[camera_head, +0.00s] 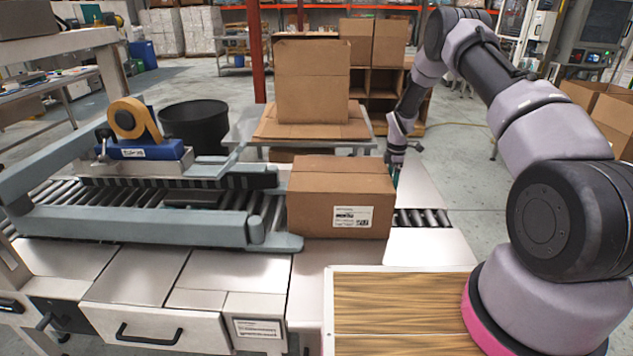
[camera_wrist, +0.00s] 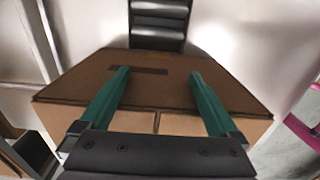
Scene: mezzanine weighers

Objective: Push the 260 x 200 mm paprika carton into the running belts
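The paprika carton (camera_head: 340,200), brown with a white label on its near side, stands upright on the roller line at the entry of the carton sealer (camera_head: 150,224). Its left end is close to the ends of the sealer's grey side rails; I cannot tell if it touches the belts. My gripper (camera_head: 394,174) is low at the carton's right end, partly hidden behind it. In the wrist view the two teal fingers of my gripper (camera_wrist: 158,75) are spread apart in front of the carton (camera_wrist: 160,92), with nothing gripped. Contact with the carton is unclear.
Bare rollers (camera_head: 424,218) lie right of the carton. A tape roll (camera_head: 130,118) sits on the sealer head. Behind, a taller open carton (camera_head: 312,85) stands on a side table. A wood-topped surface (camera_head: 400,305) is in front, and a black bin (camera_head: 195,125) stands behind the sealer.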

